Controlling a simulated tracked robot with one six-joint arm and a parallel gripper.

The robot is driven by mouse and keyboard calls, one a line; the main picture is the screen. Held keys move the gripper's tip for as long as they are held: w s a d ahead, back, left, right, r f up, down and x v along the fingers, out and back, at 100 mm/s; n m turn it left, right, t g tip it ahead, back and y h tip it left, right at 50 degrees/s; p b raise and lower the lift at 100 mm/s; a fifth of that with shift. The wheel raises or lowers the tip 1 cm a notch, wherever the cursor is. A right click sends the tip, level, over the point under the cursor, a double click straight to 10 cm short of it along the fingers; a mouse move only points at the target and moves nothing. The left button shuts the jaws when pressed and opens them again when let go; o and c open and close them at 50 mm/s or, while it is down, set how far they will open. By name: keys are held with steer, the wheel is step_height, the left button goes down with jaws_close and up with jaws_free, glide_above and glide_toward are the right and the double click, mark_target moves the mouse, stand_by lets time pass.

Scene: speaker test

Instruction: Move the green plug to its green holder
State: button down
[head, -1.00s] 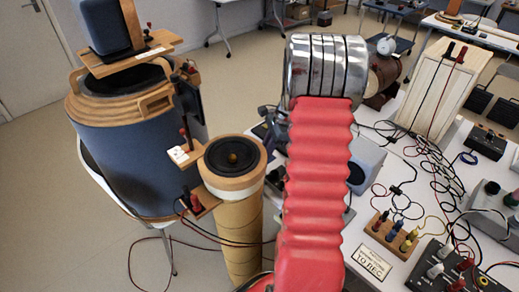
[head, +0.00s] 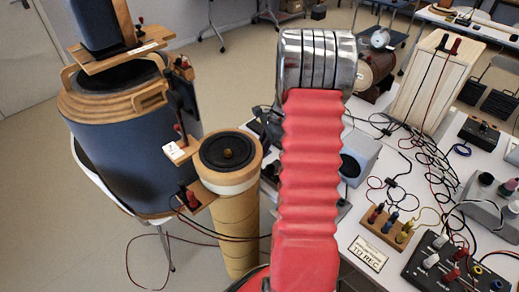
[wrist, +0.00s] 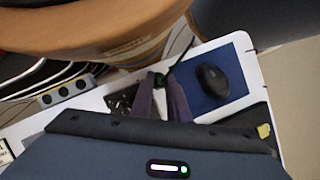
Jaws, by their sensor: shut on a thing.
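A small dark green piece (wrist: 160,79), which looks like the green plug, shows at the tips of my gripper (wrist: 161,84) in the wrist view. A dark cable runs up and right from it. The purple fingers are closed together on it, above a white table top. In the head view my red ribbed arm with its chrome end blocks the view of the gripper and the plug. I cannot make out a green holder in either view.
A wooden block (head: 375,229) with red, blue and yellow plugs stands on the right table among loose cables. A tall cardboard tube (head: 235,235) with a speaker stands left of my arm. A black mouse (wrist: 211,79) lies on a blue pad (wrist: 236,61).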

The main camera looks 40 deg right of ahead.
steer(key=shift+f, duration=1.1)
steer(key=shift+f, duration=1.2)
stand_by(1.5)
steer(key=c, duration=1.6)
jaws_free()
steer(key=shift+c, duration=0.2)
steer(key=shift+s+a+f, duration=0.1)
steer(key=shift+s, duration=0.05)
steer(key=c, duration=0.4)
steer(key=shift+o, duration=0.2)
